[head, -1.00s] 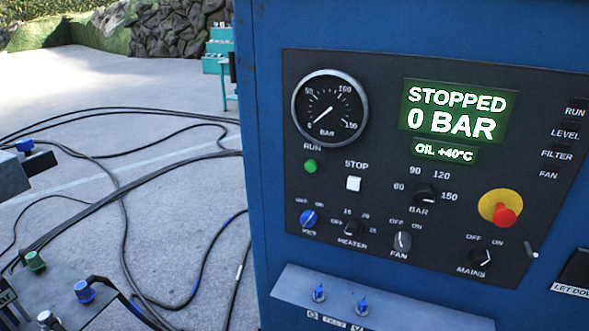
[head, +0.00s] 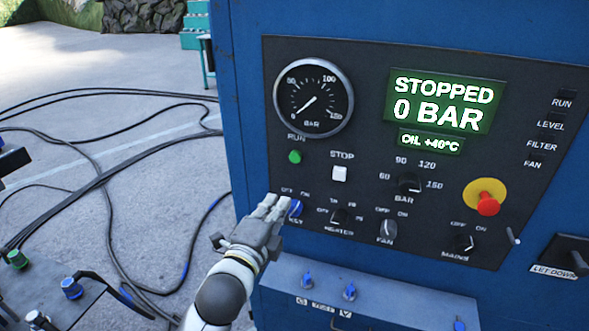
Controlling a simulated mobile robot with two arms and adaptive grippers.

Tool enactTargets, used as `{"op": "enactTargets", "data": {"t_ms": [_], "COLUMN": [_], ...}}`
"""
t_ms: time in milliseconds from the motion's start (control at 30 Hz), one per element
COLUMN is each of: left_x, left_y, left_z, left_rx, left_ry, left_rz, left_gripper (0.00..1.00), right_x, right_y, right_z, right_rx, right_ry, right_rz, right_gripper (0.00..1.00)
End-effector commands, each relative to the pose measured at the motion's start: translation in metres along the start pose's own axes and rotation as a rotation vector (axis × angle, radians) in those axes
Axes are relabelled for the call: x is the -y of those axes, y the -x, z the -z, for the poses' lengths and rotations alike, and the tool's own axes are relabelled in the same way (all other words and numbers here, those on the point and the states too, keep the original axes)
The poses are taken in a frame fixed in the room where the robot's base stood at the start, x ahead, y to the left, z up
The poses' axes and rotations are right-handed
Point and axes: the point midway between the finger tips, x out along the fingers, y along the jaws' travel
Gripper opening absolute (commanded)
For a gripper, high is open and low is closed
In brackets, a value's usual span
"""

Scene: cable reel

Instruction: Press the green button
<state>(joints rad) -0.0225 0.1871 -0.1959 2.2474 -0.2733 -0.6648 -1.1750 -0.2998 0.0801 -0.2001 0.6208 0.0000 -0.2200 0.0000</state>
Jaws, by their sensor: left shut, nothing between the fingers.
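The green button (head: 295,157) is small and round, under the RUN label on the dark control panel (head: 340,255) of a blue cabinet. The white STOP button (head: 339,174) is to its right. My left gripper (head: 272,203) is in front of the panel's lower left part, below the green button and apart from it in the picture. Its fingers are shut and empty, pointing up toward the panel. I cannot tell the gap to the panel. My right gripper is out of view.
A red knob on a yellow disc (head: 487,203) sits at the panel's right. The display (head: 443,103) reads STOPPED, 0 BAR. A ledge with blue toggles (head: 349,291) juts out below. Black cables (head: 105,180) lie on the floor at left.

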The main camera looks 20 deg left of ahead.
Motion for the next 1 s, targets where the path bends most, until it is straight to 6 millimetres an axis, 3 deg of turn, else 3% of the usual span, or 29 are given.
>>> {"op": "enactTargets", "data": {"t_ms": [267, 1000], "left_x": [0.001, 0.002], "left_y": [-0.008, -0.122], "left_z": [0.0, 0.001], "left_rx": [0.0, 0.0], "left_ry": [0.003, 0.004], "left_rz": [-0.001, -0.002], "left_gripper": [0.0, 0.0], "right_x": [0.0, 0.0], "right_y": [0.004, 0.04], "right_z": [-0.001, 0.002], "right_rx": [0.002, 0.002], "right_ry": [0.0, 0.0], "right_rz": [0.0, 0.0], "right_gripper": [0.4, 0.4]}}
